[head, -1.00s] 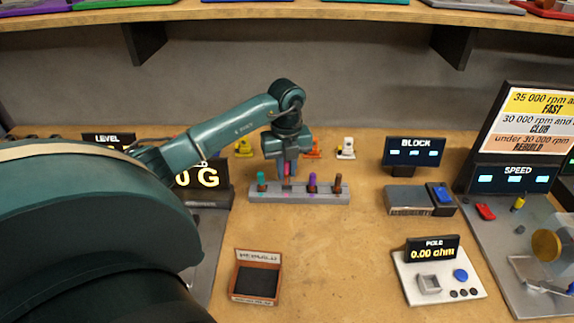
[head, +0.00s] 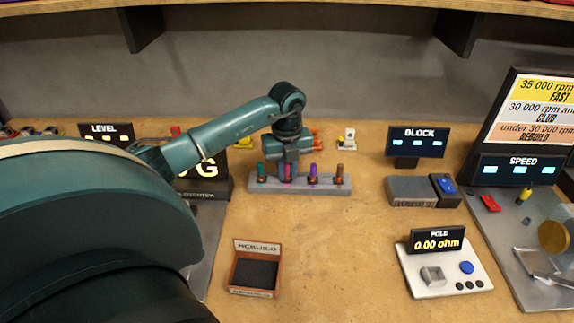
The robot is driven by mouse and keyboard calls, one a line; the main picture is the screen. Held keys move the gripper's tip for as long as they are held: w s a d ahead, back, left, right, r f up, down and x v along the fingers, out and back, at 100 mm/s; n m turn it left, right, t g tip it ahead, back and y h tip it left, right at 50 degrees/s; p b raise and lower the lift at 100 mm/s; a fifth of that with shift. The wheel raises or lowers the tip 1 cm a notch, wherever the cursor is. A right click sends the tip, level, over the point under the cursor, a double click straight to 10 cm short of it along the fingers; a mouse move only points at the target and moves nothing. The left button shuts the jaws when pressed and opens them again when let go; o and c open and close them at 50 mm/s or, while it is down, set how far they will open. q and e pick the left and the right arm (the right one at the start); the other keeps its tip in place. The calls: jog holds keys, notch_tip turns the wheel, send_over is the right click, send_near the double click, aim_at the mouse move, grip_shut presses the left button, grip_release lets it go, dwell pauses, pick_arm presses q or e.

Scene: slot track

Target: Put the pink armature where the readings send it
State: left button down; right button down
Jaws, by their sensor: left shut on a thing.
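The pink armature (head: 287,174) stands in the grey slotted rack (head: 318,188) at the middle of the table. Teal, purple and brown-orange armatures stand beside it in a row. My left gripper (head: 288,174) reaches down from above and is shut on the pink armature, its fingers hiding much of it. I cannot tell whether the armature has lifted in its slot. The POLE display (head: 437,240) reads 0.00 ohm. The BLOCK display (head: 417,142) and SPEED display (head: 519,170) show only blue bars. My right gripper is not in view.
An empty brown REBUILD box (head: 254,268) sits at the front. A speed chart (head: 535,105) stands at right, above the speed station. The LEVEL display (head: 104,134) and the G readout (head: 205,168) are partly behind my left arm. The table between box and POLE station is clear.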

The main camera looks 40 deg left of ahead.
pick_arm(q)
jog(key=shift+f, duration=0.15)
jog(key=c, duration=1.3)
grip_release()
notch_tip(320, 180, up, 13)
jog(key=shift+r+b, duration=0.1)
jog(key=shift+b, duration=0.25)
jog(key=shift+s, duration=0.1)
